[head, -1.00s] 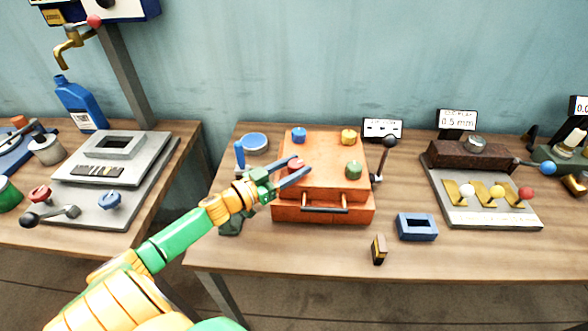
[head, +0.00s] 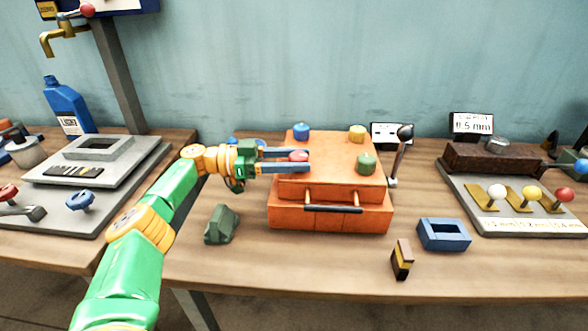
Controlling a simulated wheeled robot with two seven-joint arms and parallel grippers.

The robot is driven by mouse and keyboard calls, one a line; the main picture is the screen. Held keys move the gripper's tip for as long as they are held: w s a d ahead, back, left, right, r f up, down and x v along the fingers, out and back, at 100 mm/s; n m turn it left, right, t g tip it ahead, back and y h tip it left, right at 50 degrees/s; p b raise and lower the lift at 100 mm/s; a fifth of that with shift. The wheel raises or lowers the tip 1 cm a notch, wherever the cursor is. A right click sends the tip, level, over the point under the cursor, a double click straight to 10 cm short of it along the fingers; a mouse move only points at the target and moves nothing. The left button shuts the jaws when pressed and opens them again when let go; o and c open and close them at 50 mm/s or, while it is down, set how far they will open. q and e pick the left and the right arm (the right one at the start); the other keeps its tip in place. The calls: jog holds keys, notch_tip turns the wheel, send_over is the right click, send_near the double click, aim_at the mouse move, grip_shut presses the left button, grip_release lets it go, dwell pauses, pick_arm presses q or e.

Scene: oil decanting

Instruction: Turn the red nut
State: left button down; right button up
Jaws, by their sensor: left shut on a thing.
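The red nut (head: 298,156) sits at the front left of the top of an orange box (head: 330,187). My left gripper (head: 305,160) reaches in level from the left, with its two fingers on either side of the red nut, shut on it. The fingers partly cover the nut. A blue nut (head: 301,131), a yellow nut (head: 357,133) and a green nut (head: 366,162) sit on the other corners of the box top. My right gripper is not in view.
A lever with a dark knob (head: 405,133) stands at the box's right side. A green block (head: 222,224) lies front left, a blue frame (head: 444,234) and a small dark-and-yellow block (head: 402,259) front right. The table front is mostly clear.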

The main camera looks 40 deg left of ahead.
pick_arm(q)
jog(key=shift+d+f+g, duration=0.15)
jog(key=shift+f+g, duration=0.1)
jog(key=shift+g, duration=0.05)
jog(key=c, duration=0.6)
grip_release()
jog(key=o, duration=0.3)
jog(key=shift+w+d, duration=0.1)
jog(key=shift+d, duration=0.1)
jog(key=shift+r, duration=0.15)
